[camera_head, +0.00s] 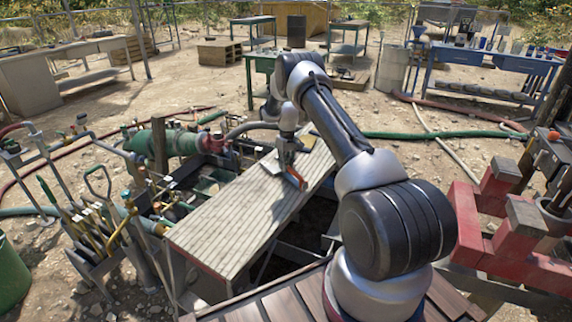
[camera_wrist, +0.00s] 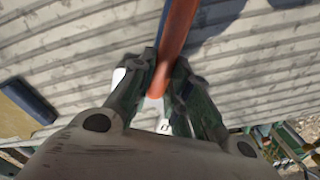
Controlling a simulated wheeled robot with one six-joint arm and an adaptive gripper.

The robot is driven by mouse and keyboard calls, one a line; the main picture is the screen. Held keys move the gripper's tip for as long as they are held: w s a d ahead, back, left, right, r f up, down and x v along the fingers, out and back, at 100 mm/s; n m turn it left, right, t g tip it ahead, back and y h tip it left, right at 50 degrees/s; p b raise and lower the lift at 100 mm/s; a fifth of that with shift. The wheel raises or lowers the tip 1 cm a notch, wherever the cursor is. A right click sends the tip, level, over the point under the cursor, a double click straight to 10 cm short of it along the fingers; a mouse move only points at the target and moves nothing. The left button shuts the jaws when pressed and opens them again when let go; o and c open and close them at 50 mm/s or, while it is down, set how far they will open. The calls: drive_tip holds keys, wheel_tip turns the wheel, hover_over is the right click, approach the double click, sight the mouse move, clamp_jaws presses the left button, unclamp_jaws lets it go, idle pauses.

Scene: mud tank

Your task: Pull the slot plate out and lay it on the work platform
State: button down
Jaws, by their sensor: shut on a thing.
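The slot plate looks like a narrow orange-red piece, seen nearly edge-on (camera_head: 294,179). It also shows in the wrist view (camera_wrist: 178,30), running from between the fingers to the top edge. My gripper (camera_head: 286,160) is shut on its end; in the wrist view the dark fingers (camera_wrist: 162,88) close on both sides of it. The work platform is the pale slatted board (camera_head: 235,215) under my gripper. The plate is over its right part, tilted in the head view. I cannot tell whether its lower end touches the slats.
A tan piece with a dark blue edge (camera_wrist: 28,100) lies on the slats at the left of the wrist view. Green pipework (camera_head: 180,143) and valves crowd the platform's left side. A red frame (camera_head: 500,225) stands at right. The platform's near half is bare.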

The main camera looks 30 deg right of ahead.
drive_tip(key=shift+f, duration=0.4)
idle(0.6)
drive_tip(key=c, duration=1.3)
unclamp_jaws()
drive_tip(key=shift+s+f, duration=0.1)
drive_tip(key=r, duration=1.2)
drive_tip(key=shift+d, duration=0.25)
